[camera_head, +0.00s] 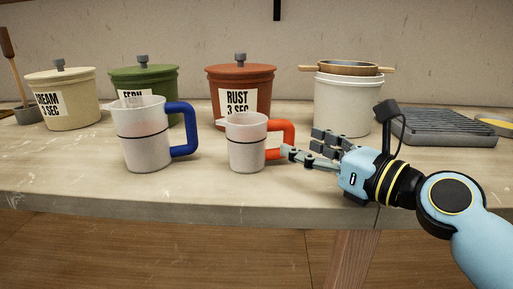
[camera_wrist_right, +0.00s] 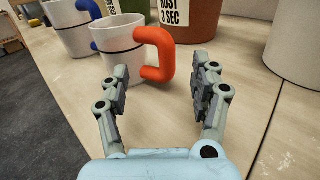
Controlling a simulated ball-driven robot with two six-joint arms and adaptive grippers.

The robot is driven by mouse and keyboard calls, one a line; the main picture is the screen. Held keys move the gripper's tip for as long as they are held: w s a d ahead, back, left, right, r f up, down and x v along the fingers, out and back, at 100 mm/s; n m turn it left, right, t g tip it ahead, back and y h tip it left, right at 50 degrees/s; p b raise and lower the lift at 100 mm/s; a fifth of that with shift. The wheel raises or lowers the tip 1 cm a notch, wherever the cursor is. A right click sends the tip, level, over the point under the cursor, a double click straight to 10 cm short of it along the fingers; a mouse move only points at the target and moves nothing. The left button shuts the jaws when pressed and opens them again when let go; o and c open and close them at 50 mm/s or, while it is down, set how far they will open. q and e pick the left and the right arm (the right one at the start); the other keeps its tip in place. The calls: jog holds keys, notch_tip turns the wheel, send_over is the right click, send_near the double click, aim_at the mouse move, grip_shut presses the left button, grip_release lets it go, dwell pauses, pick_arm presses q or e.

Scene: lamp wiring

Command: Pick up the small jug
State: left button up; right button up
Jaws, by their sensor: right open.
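The small jug (camera_head: 246,146) is white with a dark band and an orange-red handle on its right side. It stands upright on the bench, and it also shows in the right wrist view (camera_wrist_right: 121,47). A larger white jug (camera_head: 142,141) with a blue handle stands to its left, partly in the right wrist view (camera_wrist_right: 72,28). My right gripper (camera_head: 304,146) is open beside the handle, coming from the right. In the right wrist view the handle (camera_wrist_right: 160,62) lies ahead, between the lines of the two spread fingers (camera_wrist_right: 161,82). My left gripper is not in view.
Behind the jugs stand lidded cream (camera_head: 66,97), green (camera_head: 144,84) and rust (camera_head: 240,92) pots. A white bucket (camera_head: 343,108) with a wooden-rimmed sieve (camera_head: 347,68) on top stands behind my right gripper. A grey ribbed tray (camera_head: 448,127) lies at right. The bench front edge is close.

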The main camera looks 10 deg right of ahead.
aim_at(289, 139)
jog(key=x, duration=0.3)
jog(key=shift+w+a+f, duration=0.1)
jog(key=shift+w+f, duration=0.05)
jog(key=shift+w, duration=0.1)
jog(key=shift+c, duration=1.5)
grip_shut()
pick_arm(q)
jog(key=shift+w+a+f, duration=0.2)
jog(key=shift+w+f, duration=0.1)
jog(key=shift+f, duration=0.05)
